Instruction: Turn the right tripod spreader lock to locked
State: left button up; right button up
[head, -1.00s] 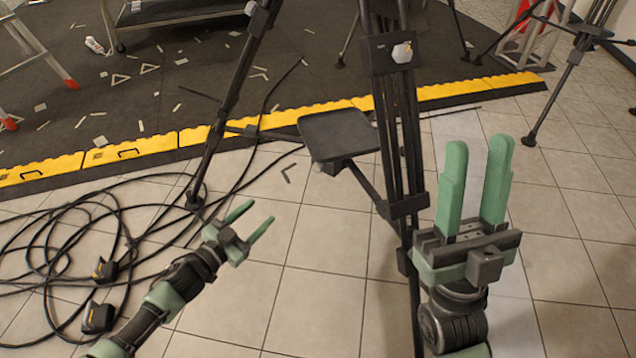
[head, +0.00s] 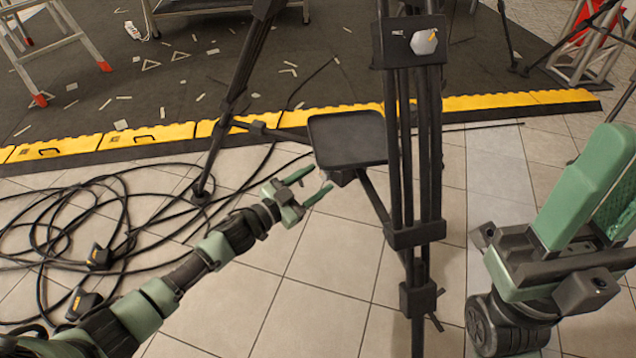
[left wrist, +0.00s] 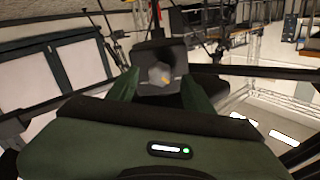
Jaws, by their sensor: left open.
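The spreader lock is a pale grey hexagonal knob (head: 424,42) with an orange mark on its right side. It sits on a black plate (head: 391,52) on the dark tripod (head: 402,150). The plate's small label is too small to read. My left gripper (head: 323,179) is open and empty, below and left of the knob, near the tripod's tray. In the left wrist view the knob (left wrist: 159,74) shows ahead between the open fingers, with space between. My right gripper (head: 606,185) stands at the right, fingers up, apart and empty.
A square black tray (head: 347,138) juts from the tripod's left side, close above my left fingertips. Black cables (head: 110,215) lie looped on the tiles at left. A yellow-edged ramp (head: 150,135) crosses behind.

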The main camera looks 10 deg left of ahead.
pick_arm(q)
jog(key=shift+w+d, duration=0.3)
jog(key=shift+w, duration=0.1)
grip_shut()
